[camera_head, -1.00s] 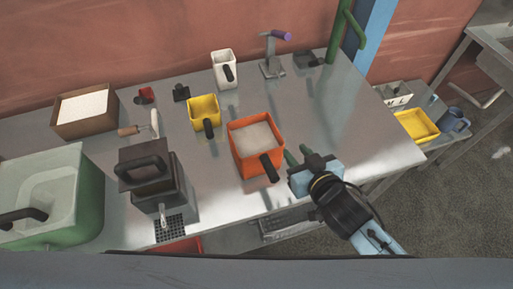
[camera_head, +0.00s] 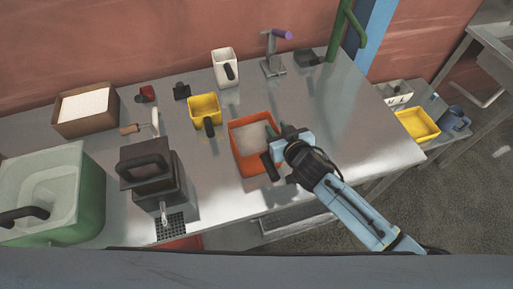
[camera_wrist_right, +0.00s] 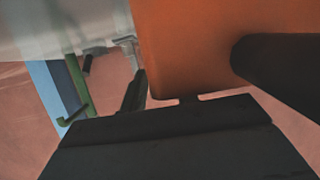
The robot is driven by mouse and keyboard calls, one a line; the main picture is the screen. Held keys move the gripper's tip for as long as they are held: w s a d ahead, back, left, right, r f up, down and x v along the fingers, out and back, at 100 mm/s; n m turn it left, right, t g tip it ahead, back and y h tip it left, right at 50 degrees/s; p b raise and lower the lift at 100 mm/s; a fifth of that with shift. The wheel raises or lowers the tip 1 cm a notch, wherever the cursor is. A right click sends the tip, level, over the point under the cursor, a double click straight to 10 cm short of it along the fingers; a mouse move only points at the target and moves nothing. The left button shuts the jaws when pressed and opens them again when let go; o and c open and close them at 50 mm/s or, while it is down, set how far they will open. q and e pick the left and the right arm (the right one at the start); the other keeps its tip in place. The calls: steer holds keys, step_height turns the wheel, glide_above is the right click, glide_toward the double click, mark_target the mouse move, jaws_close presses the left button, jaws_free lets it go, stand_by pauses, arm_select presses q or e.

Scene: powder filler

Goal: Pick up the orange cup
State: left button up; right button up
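The orange cup (camera_head: 240,131) is an open square container with pale contents and a black handle (camera_head: 270,165) facing the table's front. It stands on the metal table right of centre. My right gripper (camera_head: 279,131) is at the cup's right side, with two fingertips apart near its right rim. It looks open; contact with the cup is unclear. My left gripper is not in view.
A yellow cup (camera_head: 203,104) and a white cup (camera_head: 222,62) stand behind and left. A dark machine (camera_head: 150,175) is at the left front. A purple-topped stand (camera_head: 273,60) is at the back. The table (camera_head: 375,125) is clear to the right.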

steer(key=shift+w+a, duration=0.15)
steer(key=shift+w, duration=0.1)
steer(key=shift+c, duration=0.3)
steer(key=shift+f, duration=0.1)
jaws_close()
stand_by(0.9)
